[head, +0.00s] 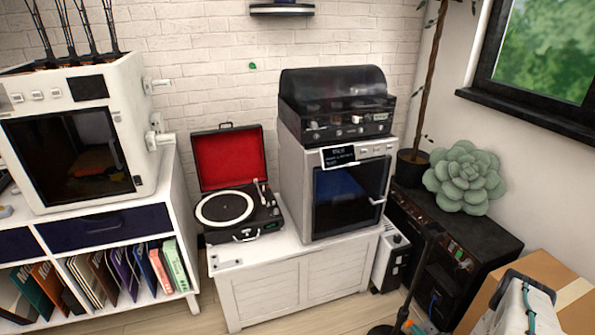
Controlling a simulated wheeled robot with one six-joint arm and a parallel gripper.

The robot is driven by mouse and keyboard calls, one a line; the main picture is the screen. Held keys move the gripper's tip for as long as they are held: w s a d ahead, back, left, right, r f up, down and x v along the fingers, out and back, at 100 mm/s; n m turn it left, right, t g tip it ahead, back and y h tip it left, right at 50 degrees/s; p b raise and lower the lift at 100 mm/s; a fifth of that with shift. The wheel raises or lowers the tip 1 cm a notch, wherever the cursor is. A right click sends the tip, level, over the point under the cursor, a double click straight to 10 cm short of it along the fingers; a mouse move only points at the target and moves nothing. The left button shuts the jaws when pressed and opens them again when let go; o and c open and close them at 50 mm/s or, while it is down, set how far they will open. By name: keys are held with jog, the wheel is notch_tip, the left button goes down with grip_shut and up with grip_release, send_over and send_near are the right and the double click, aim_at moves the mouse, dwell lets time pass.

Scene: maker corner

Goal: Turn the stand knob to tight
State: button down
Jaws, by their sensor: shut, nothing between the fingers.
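A thin black stand (417,275) shows at the lower right, in front of the dark cabinet. Its pole runs down to a dark base at the bottom edge, which is partly cut off. A knob on the stand is too small and dark to make out, so its setting cannot be told. My gripper is not in view.
A dark cabinet (477,236) with a green succulent (464,178) stands behind the stand. A cardboard box (570,275) and a white-and-grey object (522,308) crowd the lower right. A white chest (290,285) bears a turntable (235,208) and a grey oven-like machine (297,175).

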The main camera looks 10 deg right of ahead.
jog(key=shift+r+x, duration=0.25)
jog(key=shift+x, duration=0.8)
jog(key=shift+w+f, duration=0.1)
jog(key=shift+f, duration=0.1)
jog(key=shift+d+r, duration=0.15)
jog(key=shift+d, duration=0.5)
jog(key=shift+w+d, duration=0.1)
jog(key=shift+d, duration=0.45)
jog(key=shift+d, duration=0.15)
